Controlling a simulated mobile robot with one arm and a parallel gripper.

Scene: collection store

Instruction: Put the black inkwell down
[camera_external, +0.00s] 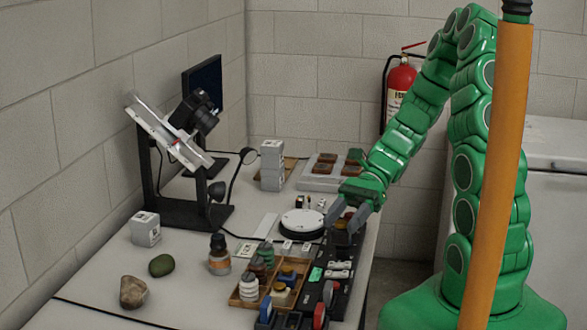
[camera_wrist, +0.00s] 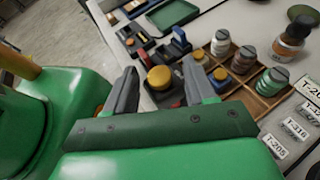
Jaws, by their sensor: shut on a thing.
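My gripper (camera_external: 345,220) is shut on the black inkwell (camera_wrist: 160,80), which shows a round yellow lid between the two fingers in the wrist view. Its dark body is mostly hidden by the fingers and lid. In the external view my gripper is near the right edge of the table, just beyond the long black holder (camera_external: 342,283). The inkwell is hard to make out there, and I cannot tell whether it touches a surface.
A wooden compartment tray (camera_external: 236,300) with several bottles and pots stands left of the black holder. A round white plate (camera_external: 302,222) lies left of my gripper. A grey tray (camera_external: 318,181) with brown blocks is behind. Stones (camera_external: 133,292) and a white box (camera_external: 145,229) stand at left.

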